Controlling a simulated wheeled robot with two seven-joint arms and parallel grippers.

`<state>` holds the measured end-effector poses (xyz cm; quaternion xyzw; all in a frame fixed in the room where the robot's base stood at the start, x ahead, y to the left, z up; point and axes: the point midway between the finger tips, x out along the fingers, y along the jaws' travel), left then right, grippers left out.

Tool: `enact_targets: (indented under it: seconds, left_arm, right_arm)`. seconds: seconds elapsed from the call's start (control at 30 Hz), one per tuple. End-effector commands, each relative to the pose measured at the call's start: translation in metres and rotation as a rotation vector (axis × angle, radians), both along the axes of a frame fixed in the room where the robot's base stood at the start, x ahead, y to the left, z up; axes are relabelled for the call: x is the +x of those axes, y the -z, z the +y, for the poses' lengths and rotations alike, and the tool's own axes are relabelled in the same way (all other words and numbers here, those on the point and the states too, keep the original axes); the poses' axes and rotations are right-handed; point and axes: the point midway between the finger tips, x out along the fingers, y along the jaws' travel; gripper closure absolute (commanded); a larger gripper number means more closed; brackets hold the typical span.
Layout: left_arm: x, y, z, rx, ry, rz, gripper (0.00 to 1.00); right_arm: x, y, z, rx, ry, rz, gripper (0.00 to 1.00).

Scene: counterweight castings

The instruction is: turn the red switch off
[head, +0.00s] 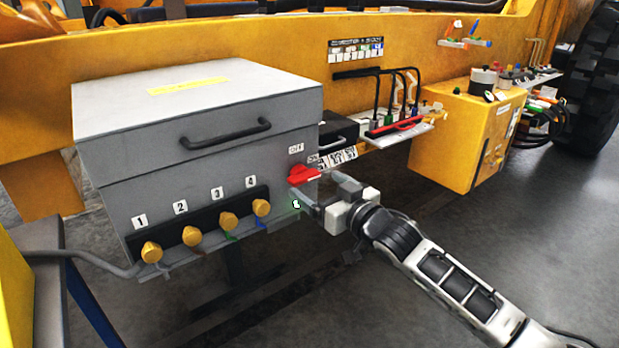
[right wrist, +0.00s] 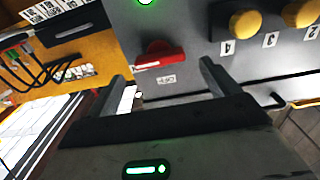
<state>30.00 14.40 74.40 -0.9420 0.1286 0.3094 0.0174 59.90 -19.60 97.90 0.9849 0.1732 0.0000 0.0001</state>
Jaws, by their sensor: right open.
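The red switch (head: 304,174) is a red handle on the front right of a grey box (head: 210,150). A small "OFF" label (head: 296,148) is above it, and another small label sits to its right. My right gripper (head: 319,187) is open and empty, just in front of the switch. In the right wrist view the red switch (right wrist: 160,59) lies ahead, between the two spread fingers (right wrist: 163,74) and apart from them. The "OFF" label (right wrist: 166,79) shows there too. My left gripper is not in view.
A row of yellow knobs (head: 192,236), numbered 1 to 4, is left of the switch. A green light (head: 296,203) is below it. A black handle (head: 225,134) sticks out of the box. A yellow cabinet (head: 462,135) stands right. Open floor lies at the lower right.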

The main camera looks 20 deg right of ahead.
Motion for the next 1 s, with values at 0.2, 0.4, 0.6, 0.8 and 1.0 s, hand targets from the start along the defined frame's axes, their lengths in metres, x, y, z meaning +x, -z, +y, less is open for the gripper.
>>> enact_targets:
  seconds: [0.2, 0.4, 0.6, 0.8, 1.0]
  left_arm:
    - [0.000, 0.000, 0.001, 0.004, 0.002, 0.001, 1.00]
    - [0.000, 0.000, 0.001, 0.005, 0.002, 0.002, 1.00]
    - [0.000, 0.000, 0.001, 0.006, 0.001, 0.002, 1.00]
    - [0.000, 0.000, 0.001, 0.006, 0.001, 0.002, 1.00]
    - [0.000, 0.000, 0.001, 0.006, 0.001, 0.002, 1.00]
  right_arm:
    - [0.030, 0.000, 0.011, 0.000, 0.000, 0.000, 0.13]
    - [0.038, 0.000, 0.014, 0.000, 0.000, 0.000, 0.13]
    - [0.038, 0.000, 0.014, 0.000, -0.001, 0.000, 0.13]
    - [0.038, 0.001, 0.014, 0.000, 0.000, 0.000, 0.58]
    - [0.038, 0.000, 0.014, -0.005, -0.001, -0.002, 0.57]
